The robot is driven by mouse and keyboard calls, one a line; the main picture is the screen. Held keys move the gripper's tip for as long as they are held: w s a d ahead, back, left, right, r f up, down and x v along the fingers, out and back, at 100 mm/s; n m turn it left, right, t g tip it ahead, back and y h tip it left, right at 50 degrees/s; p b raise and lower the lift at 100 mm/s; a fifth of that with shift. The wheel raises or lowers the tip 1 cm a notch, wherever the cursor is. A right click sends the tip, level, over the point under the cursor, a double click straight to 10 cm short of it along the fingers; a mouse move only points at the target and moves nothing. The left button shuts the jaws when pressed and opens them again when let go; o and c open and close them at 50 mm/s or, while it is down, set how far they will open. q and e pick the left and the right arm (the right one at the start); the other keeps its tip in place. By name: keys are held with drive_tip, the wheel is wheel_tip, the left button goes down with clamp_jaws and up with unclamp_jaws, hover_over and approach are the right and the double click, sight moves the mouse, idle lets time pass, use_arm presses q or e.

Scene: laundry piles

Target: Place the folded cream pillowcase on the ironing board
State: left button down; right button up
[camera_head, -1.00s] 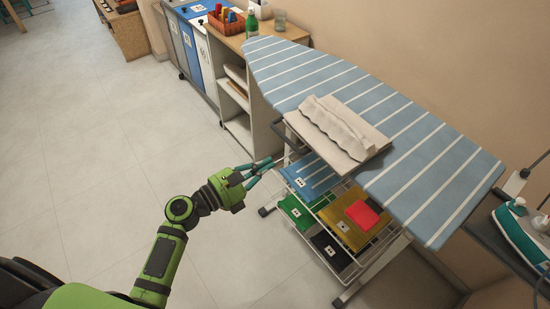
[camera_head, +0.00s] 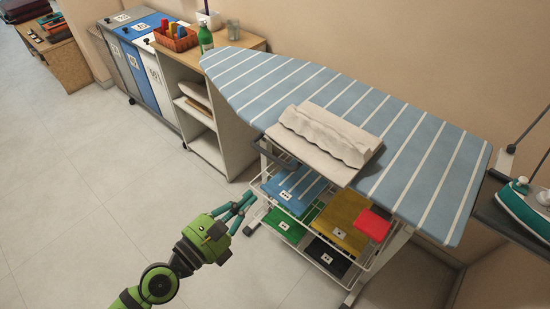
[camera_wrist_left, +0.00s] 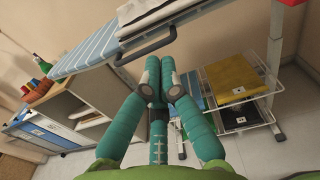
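A pale cream folded cloth (camera_head: 325,138) with a ruffled ridge along its top lies at the near edge of the blue-and-white striped ironing board (camera_head: 425,165). It appears to rest on a dark flat support with a handle (camera_wrist_left: 145,48). Beige folded pieces (camera_head: 196,92) also lie in the open cabinet; I cannot tell which of these is the pillowcase. My left gripper (camera_head: 250,196) is empty, left of and below the board. My right gripper is out of view.
A wire rack (camera_head: 262,190) under the board holds blue, green, yellow, black and red folded items. An iron (camera_head: 525,205) stands at the right. Bins (camera_head: 140,60) and an open cabinet (camera_head: 205,150) line the wall. The floor at left is clear.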

use_arm(q)
drive_tip(key=p, duration=0.2)
approach(307, 144)
drive_tip(key=shift+w+d+f+p, duration=0.35)
drive_tip(key=shift+w+d+p, duration=0.25)
drive_tip(key=shift+w, duration=0.1)
drive_tip(key=shift+w+d, duration=0.3)
drive_tip(key=shift+w, duration=0.2)
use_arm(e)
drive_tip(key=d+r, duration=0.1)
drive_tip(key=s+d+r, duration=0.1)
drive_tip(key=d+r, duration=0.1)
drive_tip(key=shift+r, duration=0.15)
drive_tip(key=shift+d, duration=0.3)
use_arm(q)
drive_tip(key=shift+w+d, duration=0.15)
drive_tip(key=b+x, duration=0.1)
drive_tip(key=x, duration=0.6)
drive_tip(key=shift+f, duration=0.1)
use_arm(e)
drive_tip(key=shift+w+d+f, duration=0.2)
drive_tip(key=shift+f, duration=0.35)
